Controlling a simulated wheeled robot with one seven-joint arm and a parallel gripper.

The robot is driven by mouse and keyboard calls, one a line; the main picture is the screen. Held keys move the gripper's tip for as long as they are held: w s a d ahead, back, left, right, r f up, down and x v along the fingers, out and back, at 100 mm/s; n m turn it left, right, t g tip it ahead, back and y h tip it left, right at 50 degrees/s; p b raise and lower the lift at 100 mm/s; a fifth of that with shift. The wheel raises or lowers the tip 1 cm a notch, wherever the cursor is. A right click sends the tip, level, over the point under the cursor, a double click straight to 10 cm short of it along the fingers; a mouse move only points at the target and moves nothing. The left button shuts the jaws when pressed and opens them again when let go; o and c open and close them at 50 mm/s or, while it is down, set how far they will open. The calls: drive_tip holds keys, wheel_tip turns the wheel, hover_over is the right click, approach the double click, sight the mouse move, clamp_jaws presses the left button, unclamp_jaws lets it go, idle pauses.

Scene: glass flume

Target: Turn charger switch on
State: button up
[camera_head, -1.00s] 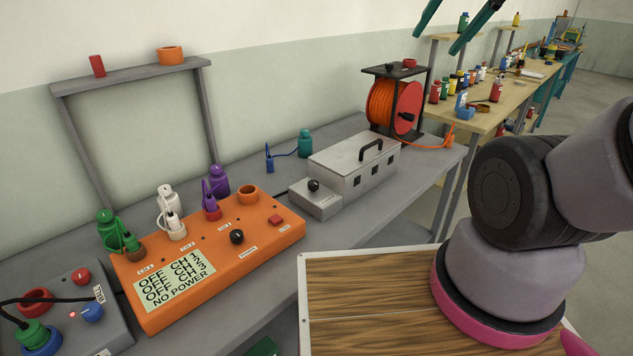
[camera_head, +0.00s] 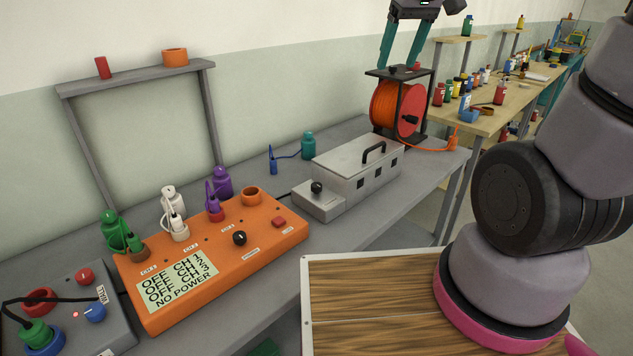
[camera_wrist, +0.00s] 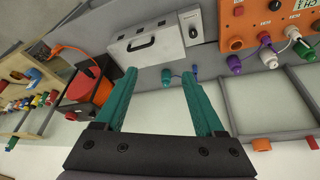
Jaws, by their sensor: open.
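An orange charger box (camera_head: 215,255) sits on the grey bench, its display (camera_head: 178,282) reading OFF for several channels and NO POWER. A black knob (camera_head: 239,238) and a small red button (camera_head: 279,222) are on its top. I cannot tell which control is the charger switch. The box also shows upside down in the wrist view (camera_wrist: 251,20). My gripper (camera_head: 399,64) hangs open and empty above the orange cable reel, high and well to the right of the charger box. Its teal fingers (camera_wrist: 160,82) are spread in the wrist view.
A grey metal case (camera_head: 357,160) with a black-knobbed box (camera_head: 318,200) stands between charger and reel (camera_head: 397,108). A grey control box (camera_head: 75,310) with coloured buttons is at lower left. A shelf frame (camera_head: 135,78) rises behind the charger. Green, white and purple bottles stand behind it.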

drive_tip(key=w+a+f+n+g, duration=0.3)
drive_tip(key=w+a+f+n, duration=0.5)
drive_tip(key=f, duration=0.4)
drive_tip(key=n+g+h, duration=0.1)
drive_tip(key=n, duration=0.5)
hover_over(317, 185)
wheel_tip(317, 185, down, 14)
drive_tip(key=r, duration=0.1)
wheel_tip(317, 185, down, 11)
drive_tip(key=shift+w+f, duration=0.15)
clamp_jaws()
